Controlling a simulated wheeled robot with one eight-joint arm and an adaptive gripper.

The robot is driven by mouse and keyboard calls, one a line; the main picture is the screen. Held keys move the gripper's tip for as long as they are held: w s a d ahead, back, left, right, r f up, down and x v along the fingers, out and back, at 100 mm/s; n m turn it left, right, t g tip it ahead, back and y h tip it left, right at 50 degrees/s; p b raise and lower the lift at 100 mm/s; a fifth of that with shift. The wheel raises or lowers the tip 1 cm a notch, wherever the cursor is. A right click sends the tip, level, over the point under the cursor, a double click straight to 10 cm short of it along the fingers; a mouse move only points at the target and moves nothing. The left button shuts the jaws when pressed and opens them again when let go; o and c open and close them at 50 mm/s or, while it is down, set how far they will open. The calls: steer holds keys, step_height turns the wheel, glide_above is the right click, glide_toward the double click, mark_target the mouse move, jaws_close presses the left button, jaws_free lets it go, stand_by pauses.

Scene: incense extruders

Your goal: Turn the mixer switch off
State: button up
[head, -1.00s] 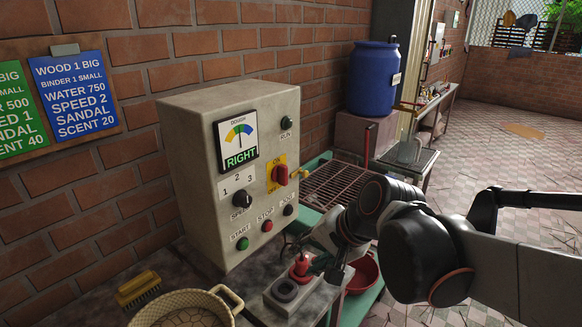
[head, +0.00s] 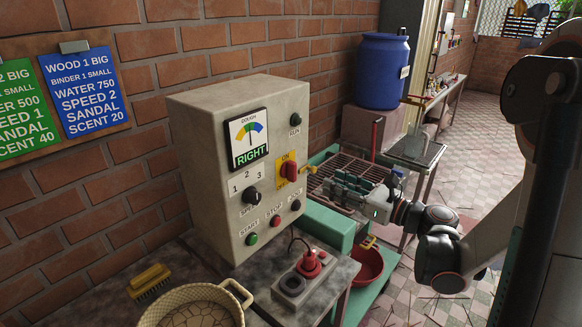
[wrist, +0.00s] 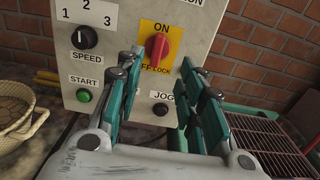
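The mixer switch is a red rotary knob (head: 289,171) on a yellow plate marked ON at the top and OFF below, on the grey control box (head: 205,130). In the wrist view the red knob (wrist: 157,48) stands roughly upright, in line with the ON label. My gripper (head: 330,188) is to the right of the knob in the head view, in front of the panel. In the wrist view my gripper (wrist: 161,68) has its teal-padded fingers apart, with nothing between them. The knob shows beyond the fingertips and looks apart from them. The left finger covers part of the OFF LOCK label.
The box also carries a speed knob (head: 250,196), a green start button (head: 251,238), a red stop button (head: 275,221) and a jog button (head: 295,205). A red plug (head: 310,264) sits on the bench below. A green-framed grate (head: 345,170) lies right of the box.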

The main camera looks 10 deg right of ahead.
mark_target(296, 168)
steer(key=b+x, duration=0.2)
steer(key=x, duration=1.1)
steer(key=shift+w+a, duration=0.2)
steer(key=shift+w, duration=0.05)
jaws_close()
